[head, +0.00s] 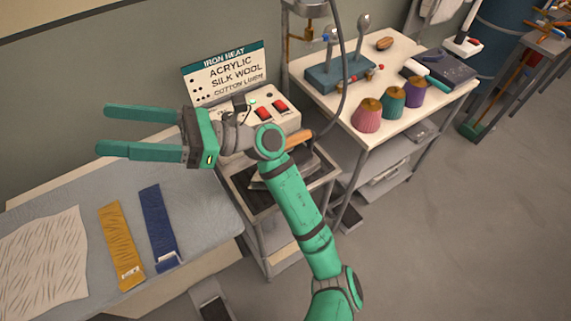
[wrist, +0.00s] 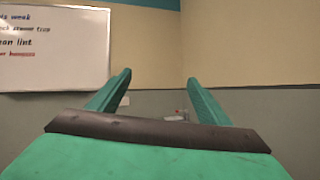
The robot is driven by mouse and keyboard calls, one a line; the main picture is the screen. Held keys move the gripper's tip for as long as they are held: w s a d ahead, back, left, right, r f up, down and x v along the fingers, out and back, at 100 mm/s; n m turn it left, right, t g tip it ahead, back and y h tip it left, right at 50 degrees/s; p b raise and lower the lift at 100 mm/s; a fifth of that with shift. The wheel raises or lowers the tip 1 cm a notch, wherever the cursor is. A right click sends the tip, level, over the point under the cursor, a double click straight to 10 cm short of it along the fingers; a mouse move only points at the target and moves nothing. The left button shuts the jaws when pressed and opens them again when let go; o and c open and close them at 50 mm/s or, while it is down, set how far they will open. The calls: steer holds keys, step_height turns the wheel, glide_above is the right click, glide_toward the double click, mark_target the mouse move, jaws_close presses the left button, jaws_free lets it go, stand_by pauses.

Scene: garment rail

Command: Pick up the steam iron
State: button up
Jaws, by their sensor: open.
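The steam iron (head: 299,139), with a wooden handle and grey body, sits on a tray on the small cart below the control box. My arm crosses in front of it and hides part of it. My gripper (head: 102,128) is open and empty, held in the air above the ironing board, to the left of the iron and pointing left.
The ironing board (head: 205,190) holds a cream cloth (head: 42,255), a yellow strip (head: 121,245) and a blue strip (head: 160,225). A control box (head: 275,107) with red switches stands behind the iron. A hose hangs near it. A table (head: 335,112) with thread cones is at right.

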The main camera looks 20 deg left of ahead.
step_height(320, 180, down, 7)
steer(key=w+a+n+t+h, duration=0.1)
steer(key=a+n+t+h, duration=0.2)
steer(key=h, duration=0.3)
steer(key=n+t+h, duration=0.2)
steer(key=t+h, duration=0.9)
steer(key=h, duration=0.2)
glide_above(287, 142)
step_height(287, 142, down, 9)
steer(key=shift+s+a+f, duration=0.1)
steer(key=shift+f, duration=0.35)
step_height(287, 142, down, 10)
steer(key=shift+a+f, duration=0.1)
steer(key=c, duration=1.7)
jaws_close()
